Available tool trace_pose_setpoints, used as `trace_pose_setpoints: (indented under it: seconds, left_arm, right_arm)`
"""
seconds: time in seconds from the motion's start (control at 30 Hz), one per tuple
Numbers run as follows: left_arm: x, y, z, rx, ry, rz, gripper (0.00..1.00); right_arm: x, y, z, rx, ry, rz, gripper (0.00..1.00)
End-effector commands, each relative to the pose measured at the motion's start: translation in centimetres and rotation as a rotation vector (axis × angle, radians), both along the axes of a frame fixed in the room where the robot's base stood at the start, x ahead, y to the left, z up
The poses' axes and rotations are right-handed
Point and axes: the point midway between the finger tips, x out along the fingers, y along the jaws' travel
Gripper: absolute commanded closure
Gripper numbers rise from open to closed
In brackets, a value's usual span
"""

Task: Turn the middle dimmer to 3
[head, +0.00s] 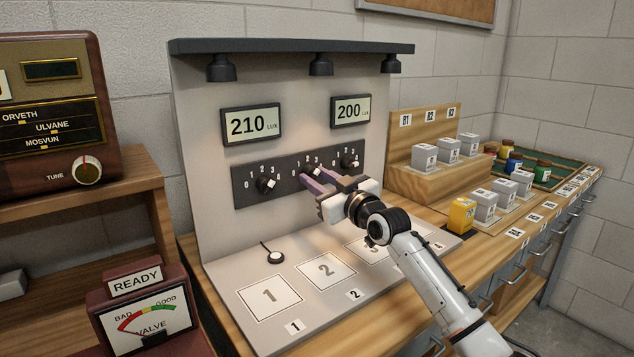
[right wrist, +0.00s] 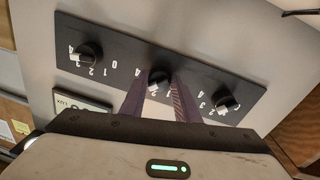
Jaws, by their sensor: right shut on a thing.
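The black dimmer panel (head: 293,186) on the upright grey board carries three round black knobs with white pointers and a dial of numbers around each. The middle dimmer knob (right wrist: 158,78) sits between the two purple fingers of my right gripper (head: 305,181), which are shut on it. In the head view the fingers partly cover this knob, and its exact setting cannot be read. The left dimmer knob (head: 266,184) and the right dimmer knob (head: 348,162) are free. My left gripper is not in view.
Displays read 210 lux (head: 250,124) and 200 lux (head: 351,110). A yellow block (head: 461,215) and grey blocks stand right of my arm. A radio (head: 45,110) is at left.

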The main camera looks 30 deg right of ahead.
Motion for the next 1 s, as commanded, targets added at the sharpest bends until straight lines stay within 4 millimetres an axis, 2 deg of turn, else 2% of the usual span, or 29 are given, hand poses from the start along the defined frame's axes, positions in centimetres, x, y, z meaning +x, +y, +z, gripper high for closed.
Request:
trace_pose_setpoints:
  seconds: [0.3,0.73,0.77,0.8,0.87,1.0]
  left_arm:
    - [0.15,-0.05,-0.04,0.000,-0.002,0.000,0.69]
    - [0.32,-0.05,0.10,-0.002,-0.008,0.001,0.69]
    - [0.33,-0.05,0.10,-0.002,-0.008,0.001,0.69]
    - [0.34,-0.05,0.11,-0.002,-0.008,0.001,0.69]
    - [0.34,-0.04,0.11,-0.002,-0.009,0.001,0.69]
    - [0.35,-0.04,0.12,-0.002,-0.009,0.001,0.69]
  right_arm:
    - [0.02,-0.03,-0.14,-0.094,-0.010,-0.001,0.94]
    - [0.02,-0.03,-0.13,-0.103,-0.011,0.000,0.94]
    - [0.02,-0.03,-0.13,-0.102,-0.011,0.000,0.70]
    - [0.02,-0.03,-0.13,-0.102,-0.011,0.000,0.63]
    - [0.02,-0.03,-0.12,-0.102,-0.011,0.000,0.53]
    - [0.02,-0.04,-0.08,-0.101,-0.012,-0.001,0.53]
